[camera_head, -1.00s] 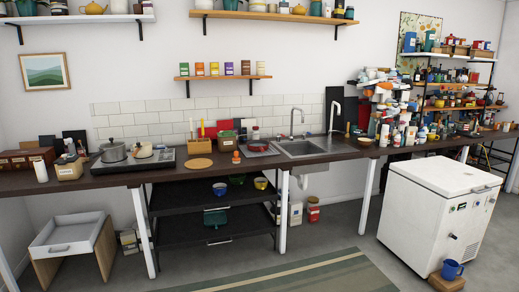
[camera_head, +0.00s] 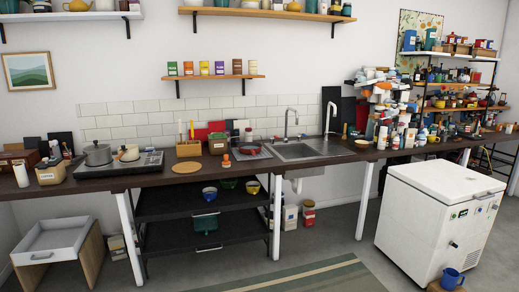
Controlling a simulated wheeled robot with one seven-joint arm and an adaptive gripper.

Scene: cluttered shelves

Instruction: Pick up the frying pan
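I cannot make out a frying pan for certain. My gripper is not in view.
The long dark counter (camera_head: 170,178) runs along the wall, with crowded shelves (camera_head: 455,85) at the right. A white chest freezer (camera_head: 425,225) stands on the floor at the right, with a blue mug (camera_head: 451,279) before it. A striped rug (camera_head: 315,277) lies on open floor.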

